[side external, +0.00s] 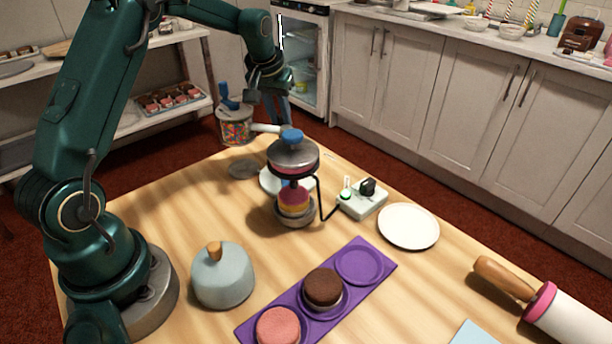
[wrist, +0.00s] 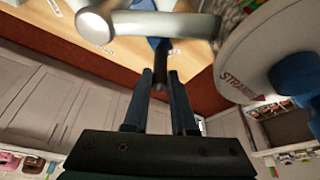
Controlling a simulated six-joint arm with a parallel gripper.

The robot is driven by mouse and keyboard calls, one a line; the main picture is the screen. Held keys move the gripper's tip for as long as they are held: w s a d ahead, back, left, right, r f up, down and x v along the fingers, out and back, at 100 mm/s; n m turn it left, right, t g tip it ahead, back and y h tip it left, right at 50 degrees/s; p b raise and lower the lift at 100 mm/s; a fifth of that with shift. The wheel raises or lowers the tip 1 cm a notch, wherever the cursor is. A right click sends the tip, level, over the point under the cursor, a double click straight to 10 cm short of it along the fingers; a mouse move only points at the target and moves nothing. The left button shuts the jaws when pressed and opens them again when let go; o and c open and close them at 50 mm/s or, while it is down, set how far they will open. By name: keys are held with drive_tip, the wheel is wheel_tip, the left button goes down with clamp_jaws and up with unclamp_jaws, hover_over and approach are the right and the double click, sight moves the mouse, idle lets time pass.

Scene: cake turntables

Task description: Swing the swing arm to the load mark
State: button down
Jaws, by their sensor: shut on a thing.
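The swing arm (side external: 266,128) is a pale bar running from a blue-topped hub to a clear hopper of coloured sprinkles (side external: 236,131) on its left. In the wrist view the bar (wrist: 180,25) crosses the top, with a round white cap at its left. My gripper (wrist: 160,73) is shut on a dark part of the swing arm, just below the bar in that view; the exact contact is partly hidden. The side view shows my gripper (side external: 278,112) at the bar's far side. Small table lettering (wrist: 104,50) shows near the bar; I cannot clearly read the load mark.
A purple tray (side external: 375,282) with cakes, a grey dome (side external: 222,277) and a rolling pin (side external: 510,280) are nearer.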

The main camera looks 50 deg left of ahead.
drive_tip(key=shift+w, duration=0.1)
drive_tip(key=shift+w+d, duration=0.95)
drive_tip(key=shift+w, duration=0.05)
drive_tip(key=shift+w+d, duration=0.4)
drive_tip(key=shift+d, duration=0.25)
drive_tip(key=shift+w+d, duration=0.35)
drive_tip(key=shift+d, duration=0.25)
